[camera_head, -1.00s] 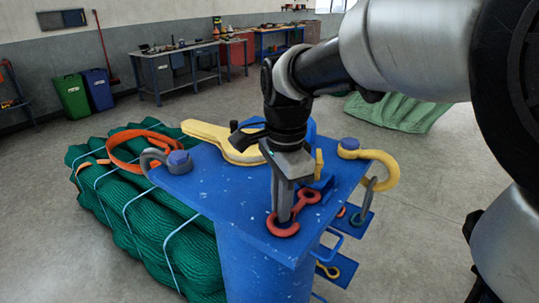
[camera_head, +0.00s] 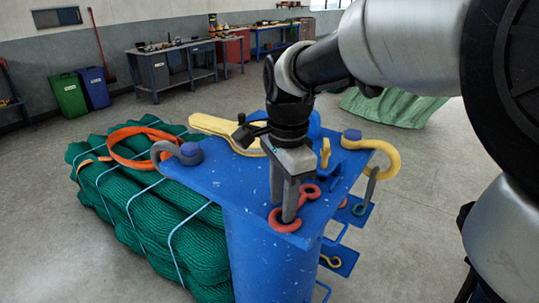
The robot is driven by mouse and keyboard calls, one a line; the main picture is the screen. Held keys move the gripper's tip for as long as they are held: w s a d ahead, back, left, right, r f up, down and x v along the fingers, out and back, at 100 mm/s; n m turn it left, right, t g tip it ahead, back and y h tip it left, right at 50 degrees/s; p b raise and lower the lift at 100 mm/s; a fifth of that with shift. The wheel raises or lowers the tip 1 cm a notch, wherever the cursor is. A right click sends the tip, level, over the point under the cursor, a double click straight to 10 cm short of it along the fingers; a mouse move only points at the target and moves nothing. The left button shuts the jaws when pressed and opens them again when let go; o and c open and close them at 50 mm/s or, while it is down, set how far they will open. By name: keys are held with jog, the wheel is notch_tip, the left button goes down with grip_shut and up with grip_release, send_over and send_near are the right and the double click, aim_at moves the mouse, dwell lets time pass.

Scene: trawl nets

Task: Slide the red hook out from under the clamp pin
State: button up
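The red hook (camera_head: 285,226) lies flat on the near part of the blue stand top, with a large ring at its near end and a smaller eye (camera_head: 311,191) to the upper right. My gripper (camera_head: 291,212) points straight down over the large ring, its fingertips at or inside the ring. The fingers look close together, but I cannot tell whether they grip the ring's wall. A blue clamp (camera_head: 330,180) with a yellow handle (camera_head: 325,152) stands just beyond the small eye. My gripper hides part of the hook's middle, and the clamp pin is not clearly visible.
The blue stand top (camera_head: 235,190) also bears a grey hook (camera_head: 180,150) at left, a yellow hook (camera_head: 385,160) at right and a large yellow tool (camera_head: 215,125) at the back. Lower blue shelves (camera_head: 345,255) jut out at right. Green netting (camera_head: 130,215) lies left.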

notch_tip(320, 180, up, 17)
jog(key=p, duration=0.1)
jog(key=shift+s+d+r, duration=0.2)
jog(key=shift+s, duration=0.2)
jog(key=shift+a, duration=0.1)
dwell(0.3)
